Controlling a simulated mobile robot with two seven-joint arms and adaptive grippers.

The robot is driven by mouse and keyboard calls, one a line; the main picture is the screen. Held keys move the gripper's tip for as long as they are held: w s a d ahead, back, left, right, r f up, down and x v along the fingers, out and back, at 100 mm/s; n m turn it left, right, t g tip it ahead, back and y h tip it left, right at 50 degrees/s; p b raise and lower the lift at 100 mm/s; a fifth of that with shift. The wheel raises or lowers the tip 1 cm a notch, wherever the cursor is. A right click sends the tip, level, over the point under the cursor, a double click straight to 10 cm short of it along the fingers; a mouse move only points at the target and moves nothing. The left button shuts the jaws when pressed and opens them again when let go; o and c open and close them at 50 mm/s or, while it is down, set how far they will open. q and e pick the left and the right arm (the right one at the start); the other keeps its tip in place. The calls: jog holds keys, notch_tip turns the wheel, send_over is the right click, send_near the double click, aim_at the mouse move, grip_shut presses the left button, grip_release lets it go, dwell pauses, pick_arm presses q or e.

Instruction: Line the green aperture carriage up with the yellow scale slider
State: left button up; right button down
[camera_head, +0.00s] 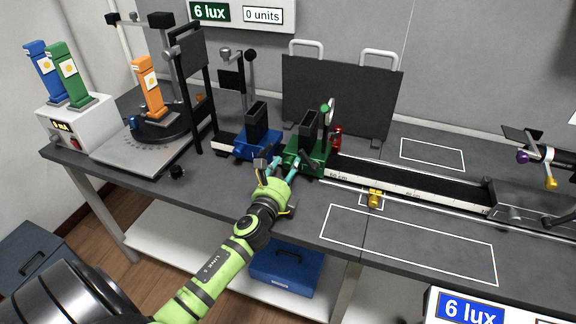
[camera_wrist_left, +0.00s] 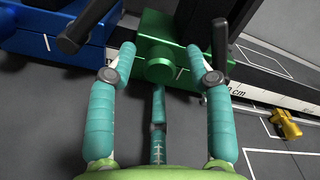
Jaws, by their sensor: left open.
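The green aperture carriage (camera_head: 305,158) sits on the black rail beside the blue carriage (camera_head: 257,143). Its green body and round front knob also show in the left wrist view (camera_wrist_left: 185,45). The yellow scale slider (camera_head: 375,198) is on the thin front rod, to the right of the green carriage, and shows in the left wrist view (camera_wrist_left: 286,124). My left gripper (camera_head: 277,166) is open at the green carriage's front. My right gripper is not in view.
The rail with its white scale strip (camera_head: 410,187) runs right, clear until an end block. A dark panel (camera_head: 340,95) stands behind the carriages. A turntable (camera_head: 155,125) with an orange block is at left. White outlined areas (camera_head: 410,240) on the bench front are empty.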

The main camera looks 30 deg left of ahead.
pick_arm(q)
jog(key=shift+w, duration=0.35)
jog(key=shift+r, duration=0.1)
grip_shut()
jog(key=w+d+b, duration=0.1)
jog(key=d, duration=0.5)
jog(key=w+d+b, duration=0.1)
jog(key=w+d, duration=0.1)
jog(key=d, duration=0.5)
jog(key=w+d+b, duration=0.1)
jog(key=d, duration=0.6)
jog(key=shift+w+f, duration=0.2)
jog(key=shift+w, duration=0.1)
